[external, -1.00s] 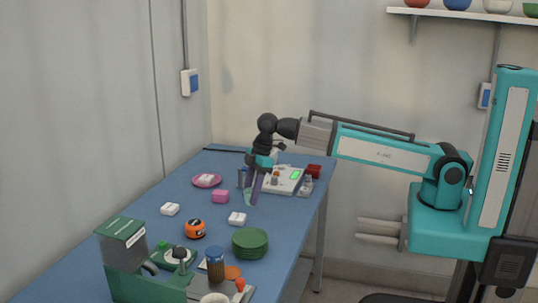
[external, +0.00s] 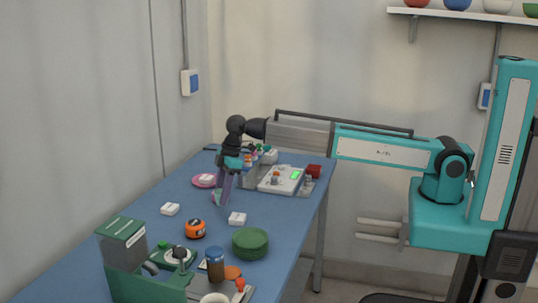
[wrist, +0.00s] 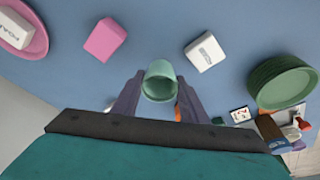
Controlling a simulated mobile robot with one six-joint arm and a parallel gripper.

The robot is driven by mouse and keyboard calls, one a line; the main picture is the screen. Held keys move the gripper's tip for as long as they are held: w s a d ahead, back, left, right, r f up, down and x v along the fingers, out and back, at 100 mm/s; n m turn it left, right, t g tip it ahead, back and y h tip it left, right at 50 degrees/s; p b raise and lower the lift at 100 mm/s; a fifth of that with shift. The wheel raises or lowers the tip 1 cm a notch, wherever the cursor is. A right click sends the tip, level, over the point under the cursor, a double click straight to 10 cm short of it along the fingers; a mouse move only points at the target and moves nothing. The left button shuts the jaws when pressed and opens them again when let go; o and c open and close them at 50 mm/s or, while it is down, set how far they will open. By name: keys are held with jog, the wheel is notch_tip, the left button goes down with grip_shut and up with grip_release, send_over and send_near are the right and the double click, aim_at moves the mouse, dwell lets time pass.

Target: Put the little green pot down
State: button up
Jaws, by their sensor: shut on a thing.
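The little green pot (wrist: 160,82) sits between the two purple fingers of my gripper (wrist: 159,97) in the wrist view. My gripper is shut on it, and the pot's rounded end faces the blue table. In the external view, my gripper (external: 225,190) points down over the middle of the table, close to the pink block. The pot is mostly hidden there by the fingers, and I cannot tell how far it is above the table.
Around the gripper are a pink block (wrist: 105,40), a white box (wrist: 205,53), a stack of green plates (wrist: 284,83) and a pink saucer (wrist: 38,45) carrying a white box. A white scale (external: 281,181) stands farther back. Bare blue table (wrist: 155,30) lies between the block and the white box.

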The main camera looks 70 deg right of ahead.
jog(key=shift+w+a+f+p, duration=0.1)
jog(key=shift+w+a+p, duration=0.1)
jog(key=shift+w, duration=0.6)
jog(key=shift+w+a+f+p, duration=0.1)
jog(key=shift+w+p, duration=0.05)
jog(key=shift+w, duration=0.7)
jog(key=shift+w+a+f+p, duration=0.1)
jog(key=shift+w+a+p, duration=0.1)
jog(key=shift+w, duration=0.6)
jog(key=shift+f+p, duration=0.65)
jog(key=shift+f, duration=1.05)
jog(key=shift+f, duration=0.15)
jog(key=o, duration=1.1)
jog(key=b+v, duration=0.2)
jog(key=v, duration=1)
